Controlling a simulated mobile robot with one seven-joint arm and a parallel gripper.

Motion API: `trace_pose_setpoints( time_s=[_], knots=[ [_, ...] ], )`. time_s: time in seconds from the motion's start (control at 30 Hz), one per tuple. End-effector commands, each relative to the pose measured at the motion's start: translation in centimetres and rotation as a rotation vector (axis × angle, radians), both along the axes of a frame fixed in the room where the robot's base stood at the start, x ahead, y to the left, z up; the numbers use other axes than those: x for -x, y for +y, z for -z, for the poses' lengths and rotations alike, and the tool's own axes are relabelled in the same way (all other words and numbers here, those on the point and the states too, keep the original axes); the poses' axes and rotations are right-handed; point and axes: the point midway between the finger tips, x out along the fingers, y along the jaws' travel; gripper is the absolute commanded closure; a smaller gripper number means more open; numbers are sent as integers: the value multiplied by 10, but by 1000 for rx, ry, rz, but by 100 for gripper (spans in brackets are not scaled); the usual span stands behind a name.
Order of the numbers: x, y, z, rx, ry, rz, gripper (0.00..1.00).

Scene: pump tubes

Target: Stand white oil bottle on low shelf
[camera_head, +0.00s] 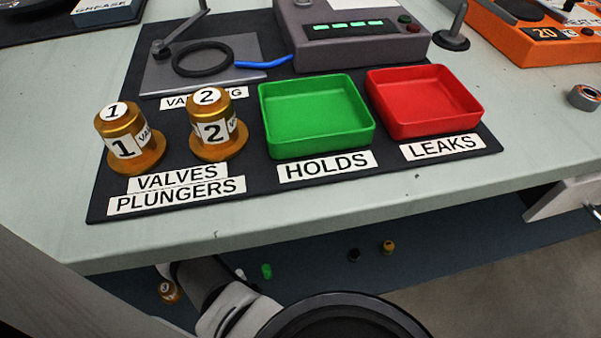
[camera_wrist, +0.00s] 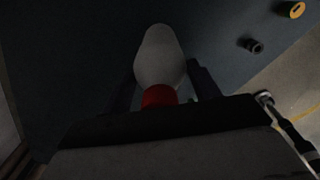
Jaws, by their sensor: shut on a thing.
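In the wrist view, a pale bottle (camera_wrist: 160,55) with a red part (camera_wrist: 159,97) at its near end lies between the two dark fingers of my gripper (camera_wrist: 160,82). My gripper is shut on it. Beyond the bottle is a dark blue-grey surface (camera_wrist: 90,40); I cannot tell whether the bottle touches it. In the head view, the same kind of dark surface (camera_head: 320,238) shows below the bench. I cannot tell for sure whether it is the low shelf. My gripper and the held bottle are not clearly seen there, with my arm in front.
A gold valve marked 3 (camera_head: 168,291), a green piece (camera_head: 266,271), a black piece (camera_head: 354,256) and a gold piece (camera_head: 388,247) sit below the bench. The bench edge (camera_head: 300,222) overhangs them. Valves 1 (camera_head: 122,148) and 2 (camera_head: 214,132) stand on top.

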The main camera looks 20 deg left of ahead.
Motion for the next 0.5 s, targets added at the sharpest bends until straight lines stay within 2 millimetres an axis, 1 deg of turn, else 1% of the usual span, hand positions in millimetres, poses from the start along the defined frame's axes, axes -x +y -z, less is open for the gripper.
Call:
trace_pose_setpoints(
  time_s=[0.07,0.2,0.3,0.5],
  knots=[
    [0,0,6,1,0,0,92],
    [0,-1,27,2,1,0,92],
    [0,0,37,0,0,1,92],
    [0,0,36,-1,-1,2,92]
  ],
)
